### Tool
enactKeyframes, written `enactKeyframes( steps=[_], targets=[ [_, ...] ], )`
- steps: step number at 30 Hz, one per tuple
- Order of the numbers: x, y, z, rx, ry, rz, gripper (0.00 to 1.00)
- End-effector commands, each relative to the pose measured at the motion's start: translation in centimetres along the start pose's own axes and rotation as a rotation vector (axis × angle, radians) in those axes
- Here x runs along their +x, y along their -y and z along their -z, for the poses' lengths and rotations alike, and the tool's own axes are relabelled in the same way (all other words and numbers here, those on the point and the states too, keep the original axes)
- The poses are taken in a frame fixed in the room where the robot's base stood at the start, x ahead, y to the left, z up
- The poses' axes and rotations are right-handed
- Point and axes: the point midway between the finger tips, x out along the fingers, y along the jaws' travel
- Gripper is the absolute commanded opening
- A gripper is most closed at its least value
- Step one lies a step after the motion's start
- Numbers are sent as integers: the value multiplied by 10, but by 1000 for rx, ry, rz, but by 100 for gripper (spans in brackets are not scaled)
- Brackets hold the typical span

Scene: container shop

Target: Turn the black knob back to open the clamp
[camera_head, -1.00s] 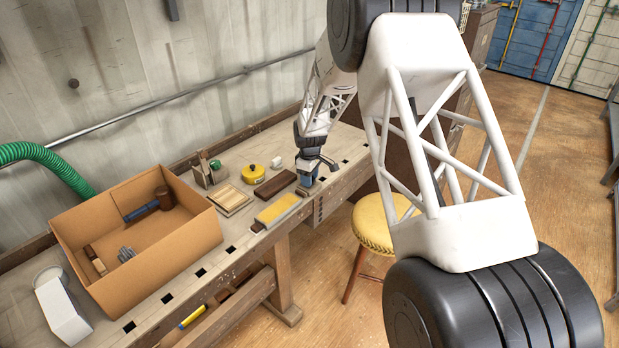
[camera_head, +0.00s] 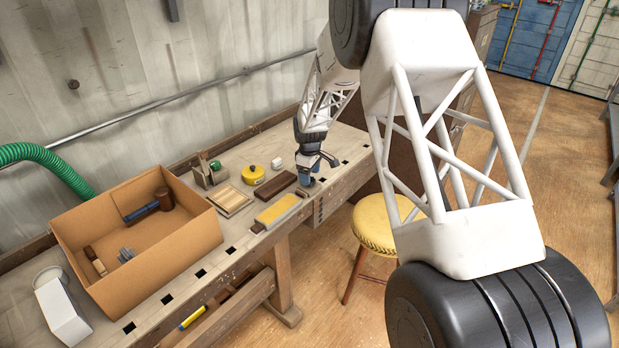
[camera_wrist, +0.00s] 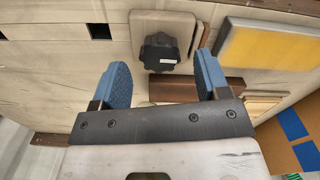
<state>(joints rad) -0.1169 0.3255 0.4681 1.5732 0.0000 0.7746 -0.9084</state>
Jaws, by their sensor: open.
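The black knob (camera_wrist: 160,52) is a dark lobed disc, seen from above in the wrist view. It sits on a pale block or plate (camera_wrist: 183,22) on the bench. My gripper (camera_wrist: 163,78) is open, with its two blue fingers apart. The knob lies between and just beyond the fingertips in the picture, with space on both sides; no contact shows. In the head view my gripper (camera_head: 307,180) is over the right part of the bench, and the knob is hidden or too small to make out. The clamp's jaws cannot be told apart.
A yellow-topped block (camera_head: 278,209) and a dark brown block (camera_head: 275,187) lie left of my gripper. Further left are a yellow round tin (camera_head: 253,174), a wooden tray (camera_head: 230,201) and a cardboard box (camera_head: 190,245). A yellow stool (camera_head: 385,226) stands in front of the bench.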

Motion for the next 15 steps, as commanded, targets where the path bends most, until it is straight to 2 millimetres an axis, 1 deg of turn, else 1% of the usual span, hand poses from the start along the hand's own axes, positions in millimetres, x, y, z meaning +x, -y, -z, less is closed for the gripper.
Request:
enactKeyframes(
  steps=[1, 9, 15],
  targets=[
    [-7, 0, 0, 0, -1, -2, 69],
    [-42, 0, 0, 0, -1, -2, 69],
    [-56, 0, 0, 0, -1, -1, 69]
  ],
)
